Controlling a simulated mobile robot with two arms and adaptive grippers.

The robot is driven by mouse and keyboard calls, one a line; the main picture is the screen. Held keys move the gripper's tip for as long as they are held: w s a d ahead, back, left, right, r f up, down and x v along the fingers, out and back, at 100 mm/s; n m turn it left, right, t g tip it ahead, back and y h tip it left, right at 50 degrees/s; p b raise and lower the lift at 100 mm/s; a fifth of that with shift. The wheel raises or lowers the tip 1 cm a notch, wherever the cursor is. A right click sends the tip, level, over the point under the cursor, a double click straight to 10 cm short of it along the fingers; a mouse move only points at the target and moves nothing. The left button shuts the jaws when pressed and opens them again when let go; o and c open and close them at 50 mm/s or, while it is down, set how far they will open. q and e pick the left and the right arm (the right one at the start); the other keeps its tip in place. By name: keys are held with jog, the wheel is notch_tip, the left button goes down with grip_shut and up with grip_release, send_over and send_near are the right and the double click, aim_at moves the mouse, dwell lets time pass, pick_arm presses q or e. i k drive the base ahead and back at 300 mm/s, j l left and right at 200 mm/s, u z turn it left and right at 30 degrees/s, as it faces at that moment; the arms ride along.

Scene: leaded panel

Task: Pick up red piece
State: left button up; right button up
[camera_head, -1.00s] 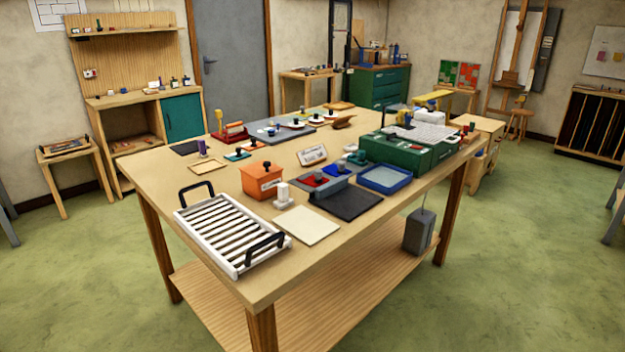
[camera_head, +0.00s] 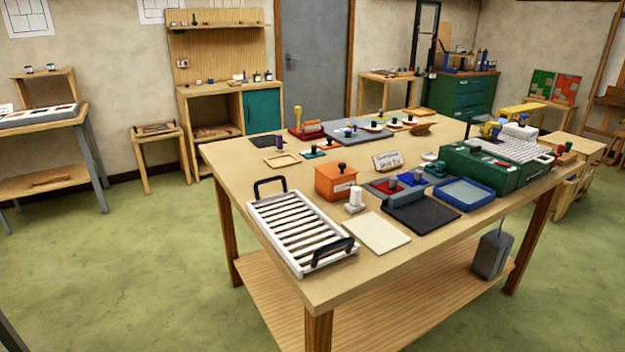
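A flat red piece (camera_head: 380,188) with a dark knob lies on the wooden workbench (camera_head: 240,158), beside a blue piece (camera_head: 411,180) that also has a knob. A grey block (camera_head: 405,196) stands just in front of it and hides part of its near edge. A larger red item (camera_head: 304,134) sits at the back of the bench; its exact form is too small to tell. Neither of my grippers shows in the head view.
A white slatted rack (camera_head: 300,235) with black handles, an orange box (camera_head: 336,182), a cream tile (camera_head: 376,233), a dark mat (camera_head: 428,216), a blue tray (camera_head: 464,194) and a green machine (camera_head: 480,168) crowd the bench. Green floor (camera_head: 130,270) is open at left.

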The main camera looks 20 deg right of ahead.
aim_at(389, 186)
jog(key=l+u, duration=0.25)
jog(key=l, duration=0.25)
jog(key=l+u, duration=0.3)
jog(key=l, duration=0.2)
jog(key=l+u, duration=0.25)
jog(key=l, duration=0.25)
jog(key=k+l+u, duration=0.1)
jog(key=l+u, duration=0.15)
jog(key=l, duration=0.2)
jog(key=k+l+u, duration=0.15)
jog(key=l+u, duration=0.15)
jog(key=l, duration=0.2)
